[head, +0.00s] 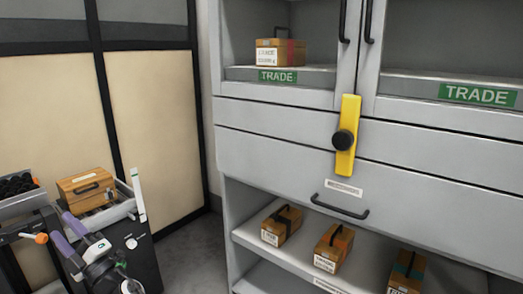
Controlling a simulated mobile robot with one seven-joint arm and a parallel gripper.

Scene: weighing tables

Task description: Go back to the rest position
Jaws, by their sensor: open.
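My gripper (62,226) is at the lower left, with two purple fingers pointing up and to the left. The fingers are apart and nothing shows between them. A wooden case (86,188) with a dark handle and a white label sits in a grey tray (122,211) just beyond the gripper. The gripper appears apart from the case, though the exact gap cannot be told. The lower part of my arm is cut off by the bottom edge.
A grey cabinet (255,150) fills the right side. A wooden case (280,52) sits on its upper shelf above a TRADE label. A yellow latch (347,140) with a black knob crosses its front. Several wooden cases stand on the lower shelf (250,238). Bare floor (195,260) shows at centre left.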

